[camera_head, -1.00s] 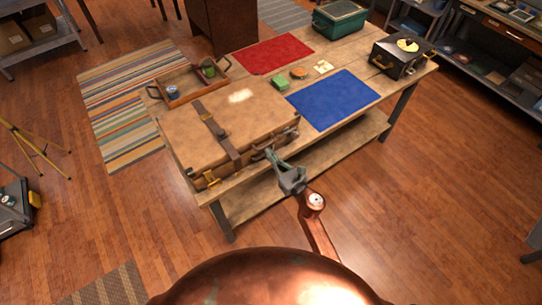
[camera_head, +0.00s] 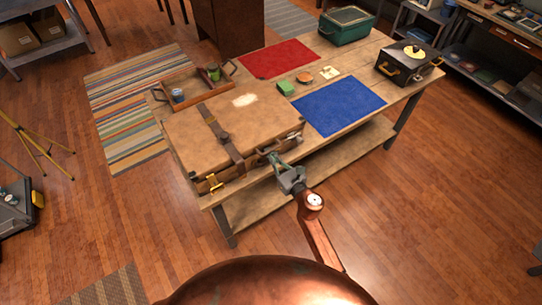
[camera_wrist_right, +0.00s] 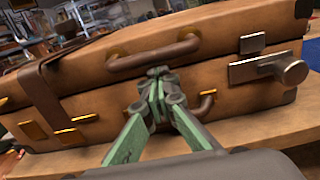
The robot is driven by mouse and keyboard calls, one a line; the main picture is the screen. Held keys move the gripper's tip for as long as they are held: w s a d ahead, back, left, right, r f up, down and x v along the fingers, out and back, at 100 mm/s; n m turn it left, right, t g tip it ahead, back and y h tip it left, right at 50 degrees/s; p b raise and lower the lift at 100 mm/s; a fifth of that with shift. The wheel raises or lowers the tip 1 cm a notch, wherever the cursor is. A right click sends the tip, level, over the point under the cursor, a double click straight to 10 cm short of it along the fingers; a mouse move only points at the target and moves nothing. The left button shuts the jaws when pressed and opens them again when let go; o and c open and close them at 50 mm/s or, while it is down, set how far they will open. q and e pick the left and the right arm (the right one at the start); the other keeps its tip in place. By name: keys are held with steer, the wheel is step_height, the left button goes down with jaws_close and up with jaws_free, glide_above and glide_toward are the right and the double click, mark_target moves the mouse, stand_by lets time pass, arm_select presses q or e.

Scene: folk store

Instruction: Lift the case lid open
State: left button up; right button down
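The brown leather case (camera_head: 232,132) lies closed on the wooden table, a dark strap (camera_head: 222,135) over its lid. In the right wrist view its front (camera_wrist_right: 236,58) shows a brown handle (camera_wrist_right: 155,58) on the lid part, a lower handle (camera_wrist_right: 207,106) behind my finger, a metal latch (camera_wrist_right: 268,68) at right and brass fittings at left. My right gripper (camera_head: 272,158) is at the case's front; in the wrist view its green fingers (camera_wrist_right: 158,80) meet close together at the seam, just below the upper handle. I cannot tell whether they touch the case. My left gripper is not in view.
The table holds a wooden tray (camera_head: 173,101), a red mat (camera_head: 262,66), a blue mat (camera_head: 355,112), a green bin (camera_head: 346,38) and a black box (camera_head: 407,76). Open floor (camera_head: 430,210) lies at the right. The table's front edge is below my right gripper.

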mark_target(266, 141)
steer(key=shift+w+a, duration=0.1)
steer(key=shift+s+d, duration=0.25)
steer(key=shift+s, duration=0.05)
steer(key=shift+r, duration=0.2)
stand_by(0.3)
steer(key=shift+r+p, duration=1)
steer(key=shift+r, duration=0.2)
steer(key=shift+r+p, duration=1.05)
steer(key=shift+r, duration=0.3)
